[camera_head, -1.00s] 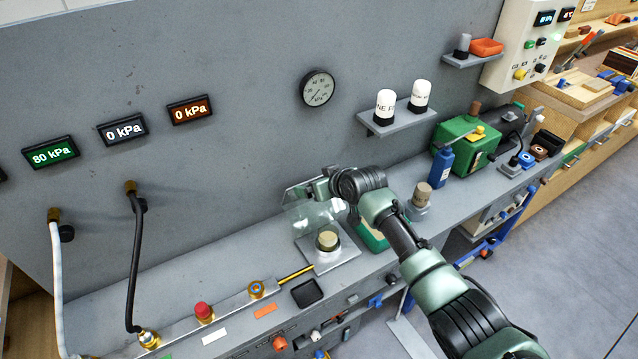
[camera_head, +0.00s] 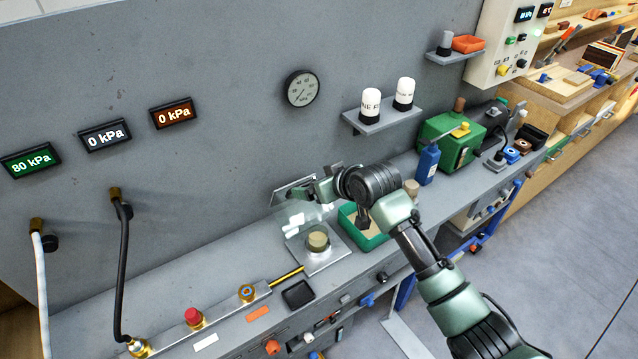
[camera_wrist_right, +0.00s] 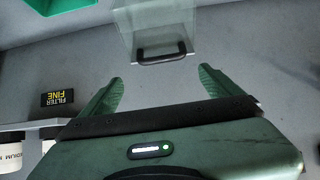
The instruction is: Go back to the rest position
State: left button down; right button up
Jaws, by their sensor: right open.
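My right gripper (camera_head: 322,190) is over the grey bench in the head view, near the back wall. In the wrist view its two green fingers (camera_wrist_right: 160,80) are apart with nothing between them. A clear cover (camera_wrist_right: 163,22) with a dark handle (camera_wrist_right: 161,52) lies ahead of the fingertips, apart from them. In the head view the clear cover (camera_head: 298,216) is hard to make out, above and behind a metal plate with a round tan piece (camera_head: 318,238). My left gripper is not in view.
A green tray (camera_head: 348,226) lies below my right arm. A wall shelf (camera_head: 378,122) with two white-topped filters is close to the right. A blue bottle (camera_head: 428,164) and green pump (camera_head: 447,143) stand further right. Two hoses (camera_head: 123,270) hang at left.

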jog(key=s+d+f+m+g+h, duration=0.1)
jog(key=s+d+f, duration=0.35)
jog(key=s, duration=0.45)
jog(key=s+d+f+m+g+h, duration=0.15)
jog(key=s+d+f, duration=0.35)
jog(key=s, duration=0.5)
jog(key=s+d+f+m+g+h, duration=0.1)
jog(key=s+d+f, duration=0.3)
jog(key=s+d, duration=0.4)
jog(key=s+d+r+m+g+h, duration=0.1)
jog(key=s+d, duration=0.2)
jog(key=s, duration=0.3)
jog(key=s+d+m+h, duration=0.1)
jog(key=s+d, duration=0.2)
jog(key=s, duration=0.4)
notch_tip(320, 180, down, 26)
jog(key=s+g, duration=0.2)
jog(key=s+d+f+b, duration=0.1)
jog(key=s+d+f, duration=0.2)
jog(key=s+f, duration=1.3)
jog(key=shift+s+f+n+g, duration=0.3)
jog(key=shift+f+n+g, duration=0.05)
jog(key=shift+f, duration=0.35)
